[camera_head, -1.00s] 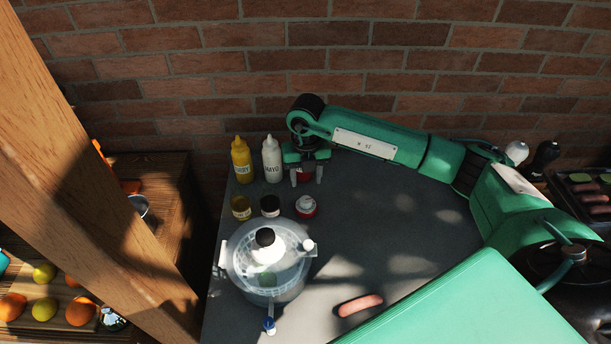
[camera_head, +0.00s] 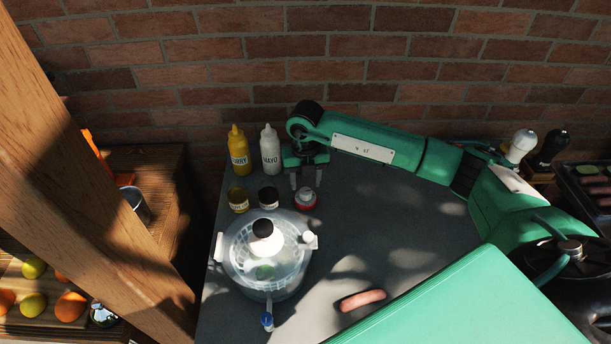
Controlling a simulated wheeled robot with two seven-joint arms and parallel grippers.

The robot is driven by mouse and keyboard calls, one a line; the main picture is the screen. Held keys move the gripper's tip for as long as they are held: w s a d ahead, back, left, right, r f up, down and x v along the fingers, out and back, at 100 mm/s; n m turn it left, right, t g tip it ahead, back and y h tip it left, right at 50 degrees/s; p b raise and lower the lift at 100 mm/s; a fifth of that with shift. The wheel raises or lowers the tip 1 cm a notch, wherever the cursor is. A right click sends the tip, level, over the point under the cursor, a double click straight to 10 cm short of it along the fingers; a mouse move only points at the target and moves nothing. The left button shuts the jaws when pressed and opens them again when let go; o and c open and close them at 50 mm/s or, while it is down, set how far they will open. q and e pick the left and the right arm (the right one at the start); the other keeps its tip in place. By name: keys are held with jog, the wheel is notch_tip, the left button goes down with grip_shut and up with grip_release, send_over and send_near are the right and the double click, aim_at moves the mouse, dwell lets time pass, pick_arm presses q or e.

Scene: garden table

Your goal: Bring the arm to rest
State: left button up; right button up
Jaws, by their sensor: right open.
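My right arm reaches in from the right, across the back of the grey table (camera_head: 400,215). My right gripper (camera_head: 306,182) points down with its two fingers apart. Nothing shows between the fingers. It is just behind a small red jar with a white lid (camera_head: 306,200); whether they touch is hard to tell. To its left stand the white mayo bottle (camera_head: 270,152) and the yellow curry bottle (camera_head: 239,153), both upright. My left gripper is not in view.
A clear salad spinner (camera_head: 265,275) stands at the front left. Two small jars, one yellow-lidded (camera_head: 238,200) and one dark-lidded (camera_head: 268,198), stand behind it. A sausage (camera_head: 362,300) lies near the front. A wooden post (camera_head: 90,190) rises at left; a brick wall (camera_head: 330,60) closes the back.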

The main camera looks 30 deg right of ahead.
aim_at(305, 191)
jog(key=shift+f+b, duration=1.25)
jog(key=shift+f, duration=0.5)
jog(key=c, duration=0.8)
jog(key=shift+m, duration=1)
jog(key=o, duration=0.8)
jog(key=shift+r, duration=0.15)
jog(key=shift+r+p, duration=1.95)
jog(key=shift+r, duration=1.45)
